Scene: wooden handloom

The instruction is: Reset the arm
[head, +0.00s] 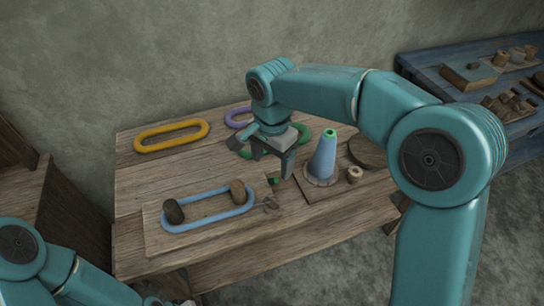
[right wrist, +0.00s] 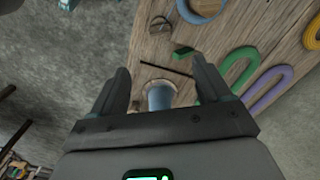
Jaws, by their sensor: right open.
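My right arm reaches in from the right in the head view. Its gripper (head: 272,168) is open and points down above the table, left of the blue cone (head: 323,158). In the right wrist view, the open jaws (right wrist: 162,75) hold nothing, and a blue cone (right wrist: 160,96) shows beyond and between them. A green loop (head: 303,134) is partly hidden behind the gripper in the head view. My left arm shows at the lower left; only scraps near the bottom edge may be its gripper, so its jaws cannot be made out.
The wooden table (head: 150,195) holds a yellow loop (head: 172,135), a purple loop (head: 236,117) and a blue loop (head: 210,213) around two dark pegs. A small spool (head: 354,174) stands beside the cone. A blue bench (head: 425,68) with wooden pieces stands at back right.

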